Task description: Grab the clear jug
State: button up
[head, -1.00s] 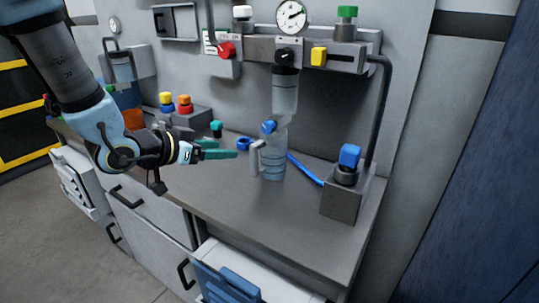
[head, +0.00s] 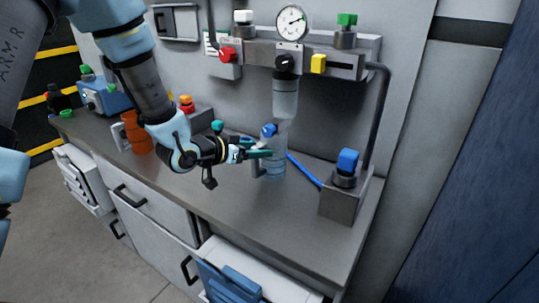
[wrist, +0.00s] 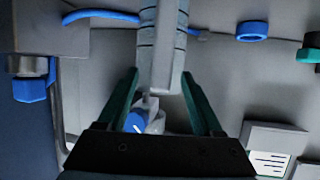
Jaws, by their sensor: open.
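The clear jug (head: 273,160) stands on the grey counter under the clear cylinder of the wall unit, with a blue knob at its top and a pale handle on its left side. My gripper (head: 262,147) is at the jug's left, level with its upper part, with its green fingers pointing right. In the wrist view my gripper (wrist: 160,95) is open, and the jug's pale handle (wrist: 162,60) lies between the two fingers, with the ribbed jug body behind it. I cannot tell whether a finger touches the handle.
A block with a blue cap (head: 346,182) stands on the counter to the right. A blue hose (head: 304,170) lies behind the jug. An orange container (head: 137,133) stands at the left. The counter's front right is clear.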

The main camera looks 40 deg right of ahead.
jog(key=shift+d+f, duration=0.1)
grip_shut()
dwell(0.5)
dwell(0.9)
